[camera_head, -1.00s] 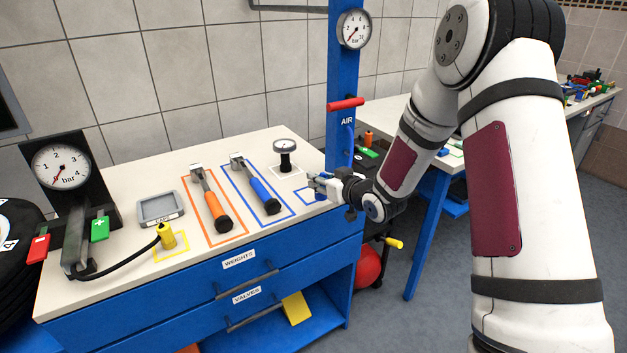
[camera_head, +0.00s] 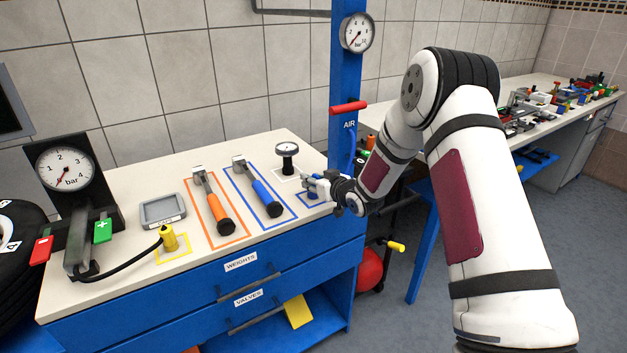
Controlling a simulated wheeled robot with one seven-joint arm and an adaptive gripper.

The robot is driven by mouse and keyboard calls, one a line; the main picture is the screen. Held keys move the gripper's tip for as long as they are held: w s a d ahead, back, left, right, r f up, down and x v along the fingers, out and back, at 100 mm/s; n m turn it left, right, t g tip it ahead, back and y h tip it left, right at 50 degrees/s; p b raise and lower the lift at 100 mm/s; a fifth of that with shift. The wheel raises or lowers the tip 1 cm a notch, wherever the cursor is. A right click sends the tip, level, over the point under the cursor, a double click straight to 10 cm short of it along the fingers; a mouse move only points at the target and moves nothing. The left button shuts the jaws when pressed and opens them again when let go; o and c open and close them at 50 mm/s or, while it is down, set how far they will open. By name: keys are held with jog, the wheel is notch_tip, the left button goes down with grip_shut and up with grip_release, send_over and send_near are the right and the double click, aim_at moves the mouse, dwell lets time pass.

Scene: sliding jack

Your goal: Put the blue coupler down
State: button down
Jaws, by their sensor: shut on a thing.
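My gripper (camera_head: 314,185) is at the right end of the white bench top, low over the small blue-outlined square (camera_head: 304,205). It is shut on the blue coupler (camera_head: 313,195), of which only a small blue part shows beneath the fingers. The fingers hide the rest of the coupler. I cannot tell whether the coupler touches the bench top.
A round gauge (camera_head: 287,158) stands just left of my gripper. A blue-handled tool (camera_head: 264,195) and an orange-handled tool (camera_head: 218,212) lie in outlines farther left. A blue post (camera_head: 345,120) with a red lever (camera_head: 348,107) rises behind my gripper.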

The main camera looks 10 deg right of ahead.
jog(key=shift+f, duration=0.1)
jog(key=c, duration=1.2)
grip_release()
jog(key=shift+c, duration=0.2)
